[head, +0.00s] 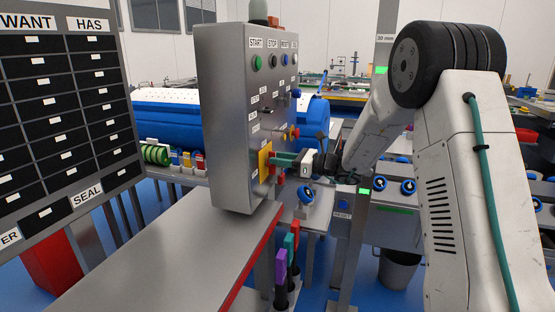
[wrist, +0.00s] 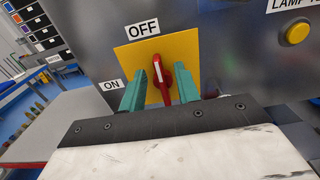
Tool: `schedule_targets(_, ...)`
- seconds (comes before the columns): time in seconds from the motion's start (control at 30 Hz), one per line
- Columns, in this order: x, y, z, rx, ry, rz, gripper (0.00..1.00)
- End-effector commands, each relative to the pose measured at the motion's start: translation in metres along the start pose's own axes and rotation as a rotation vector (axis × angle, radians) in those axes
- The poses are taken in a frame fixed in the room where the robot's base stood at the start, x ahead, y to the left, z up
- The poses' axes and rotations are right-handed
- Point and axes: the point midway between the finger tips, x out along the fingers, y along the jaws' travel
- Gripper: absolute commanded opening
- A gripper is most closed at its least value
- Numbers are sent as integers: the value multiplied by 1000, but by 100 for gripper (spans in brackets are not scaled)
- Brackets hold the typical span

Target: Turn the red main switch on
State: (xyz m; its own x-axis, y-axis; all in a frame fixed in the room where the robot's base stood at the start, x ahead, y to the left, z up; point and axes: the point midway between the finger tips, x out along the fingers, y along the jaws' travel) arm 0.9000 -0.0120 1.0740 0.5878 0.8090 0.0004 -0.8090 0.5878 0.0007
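The red main switch (wrist: 159,76) sits on a yellow plate (wrist: 187,48) in the wrist view. Its white line stands nearly upright, pointing at the OFF label (wrist: 142,30); the ON label (wrist: 111,86) is to the left. The yellow plate also shows on the grey cabinet's (head: 222,120) front in the head view (head: 264,162). My gripper (wrist: 161,80) has its two teal fingers apart, one on each side of the red handle, with gaps visible.
A yellow button (wrist: 298,33) is right of the plate in the wrist view. Above the switch, the cabinet carries a green START button (head: 258,63) and other knobs. A grey table (head: 165,250) stands in front, and a WANT/HAS board (head: 68,110) at left.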

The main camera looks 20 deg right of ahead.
Motion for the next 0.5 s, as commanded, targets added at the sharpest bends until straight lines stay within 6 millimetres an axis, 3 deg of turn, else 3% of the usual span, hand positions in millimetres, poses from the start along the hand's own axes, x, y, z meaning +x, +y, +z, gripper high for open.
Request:
schedule_targets(0.13,10,0,0,0,0,0,32)
schedule_targets(0.4,12,0,0,0,0,0,32)
schedule_targets(0.5,12,0,0,0,0,0,4)
